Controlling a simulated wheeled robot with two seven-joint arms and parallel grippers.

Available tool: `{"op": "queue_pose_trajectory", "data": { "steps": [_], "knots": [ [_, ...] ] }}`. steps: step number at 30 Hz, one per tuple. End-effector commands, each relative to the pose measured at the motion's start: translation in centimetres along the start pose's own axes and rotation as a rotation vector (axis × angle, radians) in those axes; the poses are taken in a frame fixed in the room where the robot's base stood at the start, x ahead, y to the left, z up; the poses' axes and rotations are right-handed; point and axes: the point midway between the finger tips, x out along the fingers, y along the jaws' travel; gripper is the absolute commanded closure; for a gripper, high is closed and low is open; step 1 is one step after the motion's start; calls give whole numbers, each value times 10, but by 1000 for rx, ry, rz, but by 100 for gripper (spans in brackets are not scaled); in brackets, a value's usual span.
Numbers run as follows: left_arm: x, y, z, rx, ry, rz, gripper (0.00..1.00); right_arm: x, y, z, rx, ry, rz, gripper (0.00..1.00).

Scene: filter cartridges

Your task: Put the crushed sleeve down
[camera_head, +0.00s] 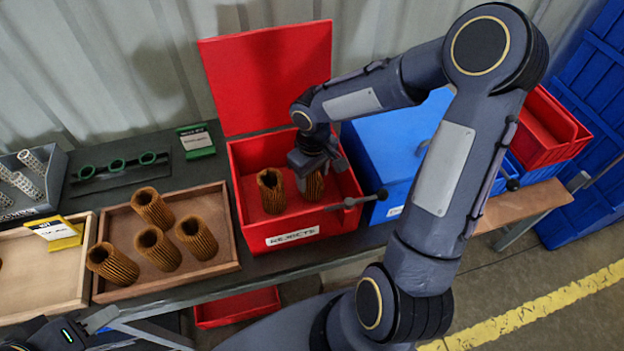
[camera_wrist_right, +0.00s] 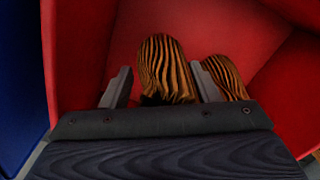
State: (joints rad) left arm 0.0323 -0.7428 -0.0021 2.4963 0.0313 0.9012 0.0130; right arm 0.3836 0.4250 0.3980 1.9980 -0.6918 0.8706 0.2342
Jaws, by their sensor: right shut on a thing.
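My right gripper (camera_head: 313,172) is inside the red box labelled REJECTS (camera_head: 296,238), pointing down. It is shut on a brown pleated sleeve (camera_head: 315,187), largely hidden by the gripper in the head view. In the right wrist view, the held sleeve (camera_wrist_right: 166,65) shows between the two fingers (camera_wrist_right: 163,88). A second brown sleeve (camera_head: 271,192) stands upright in the box, to the left of the held one; it also shows in the right wrist view (camera_wrist_right: 226,76). I cannot tell whether the held sleeve touches the box floor. My left gripper (camera_head: 100,319) is partly in view at the lower left.
A wooden tray (camera_head: 222,262) with several brown sleeves stands left of the box. The red lid (camera_head: 265,75) stands open behind it. A blue box (camera_head: 385,150) is close on the right.

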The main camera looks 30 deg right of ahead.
Motion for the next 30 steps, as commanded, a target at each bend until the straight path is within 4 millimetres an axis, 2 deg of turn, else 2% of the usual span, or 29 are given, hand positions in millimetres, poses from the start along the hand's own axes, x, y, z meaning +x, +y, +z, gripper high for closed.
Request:
{"op": "queue_pose_trajectory", "data": {
  "steps": [1,5,17,18,22,30],
  "knots": [
    [0,0,0,0,0,0,64,9,0,1,-1,-6,-2,67],
    [0,0,0,0,0,0,64,22,0,0,-1,-3,-1,67],
    [5,-2,2,0,0,0,64,27,0,0,0,0,1,67],
    [3,-1,2,0,0,0,64,25,0,0,0,0,1,39],
    [3,-1,2,0,0,0,64,25,0,0,0,-1,0,23],
    [2,-1,1,0,0,0,64,24,0,0,0,-1,0,23]
  ]
}}
